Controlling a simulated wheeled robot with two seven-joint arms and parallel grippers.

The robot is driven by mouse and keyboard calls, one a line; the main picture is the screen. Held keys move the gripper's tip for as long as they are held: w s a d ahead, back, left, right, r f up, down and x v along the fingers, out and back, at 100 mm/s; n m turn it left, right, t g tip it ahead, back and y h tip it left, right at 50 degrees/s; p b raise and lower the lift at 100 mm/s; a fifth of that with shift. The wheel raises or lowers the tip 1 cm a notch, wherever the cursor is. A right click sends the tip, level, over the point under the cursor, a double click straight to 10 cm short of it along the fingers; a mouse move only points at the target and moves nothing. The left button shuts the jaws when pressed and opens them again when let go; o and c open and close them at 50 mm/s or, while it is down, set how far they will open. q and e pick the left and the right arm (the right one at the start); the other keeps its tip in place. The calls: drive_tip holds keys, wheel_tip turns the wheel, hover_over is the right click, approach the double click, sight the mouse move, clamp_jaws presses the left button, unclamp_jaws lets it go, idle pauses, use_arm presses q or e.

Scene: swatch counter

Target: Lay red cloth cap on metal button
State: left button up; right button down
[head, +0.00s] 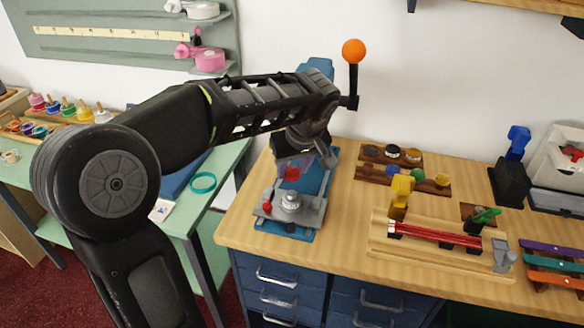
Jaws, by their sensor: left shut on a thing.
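My left gripper (293,164) is over the press base, pointing down. It is shut on the red cloth cap (291,174), a small red piece at its fingertips. The metal button (291,199), silvery and round, sits on the grey plate of the blue press (284,229), just below the cap in the picture. A gap shows between cap and button. My left arm hides much of the press's upper part. My right gripper is not in view.
The press lever ends in an orange ball (353,51) beside my arm. A small red knob (267,207) is on the plate's left. A teal ring (203,183) lies on the green table.

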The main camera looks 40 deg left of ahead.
sight(292, 194)
use_arm(q)
drive_tip(key=shift+f+b, duration=1.7)
drive_tip(key=shift+f, duration=1.1)
drive_tip(key=shift+f+b, duration=0.6)
drive_tip(key=shift+b, duration=0.05)
drive_tip(key=o, duration=0.9)
drive_tip(key=v, duration=0.7)
drive_tip(key=shift+s+d+r, duration=0.1)
drive_tip(key=shift+r, duration=0.3)
